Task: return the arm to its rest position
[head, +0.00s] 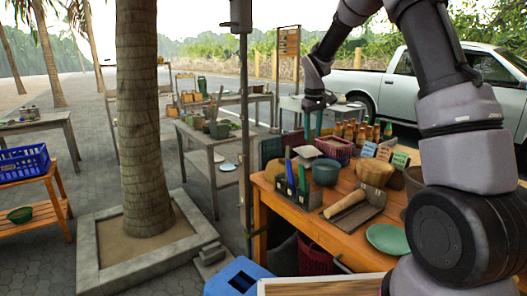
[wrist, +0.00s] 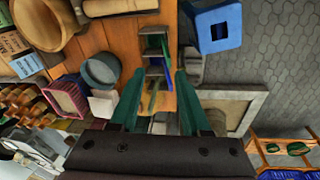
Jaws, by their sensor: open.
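My gripper (head: 313,124) hangs from my raised arm, above the far left part of the orange wooden table (head: 310,227) in the head view. Its teal fingers point down. In the wrist view my gripper (wrist: 159,88) shows its two fingers spread well apart, with nothing held between them. A tan clay mortar (head: 375,173) stands on the table, apart from the gripper; it also shows at the top left of the wrist view (wrist: 42,22). A pale cylindrical pestle (head: 345,206) lies on a dark tray in front of the mortar.
A rack of blue and green tools (head: 293,190), a blue-grey bowl (head: 325,172), a pink basket (head: 333,150) and several bottles crowd the table. A green plate (head: 386,238) lies near the front. A metal post (head: 244,130) stands left of the table. A blue bin (head: 238,278) stands below.

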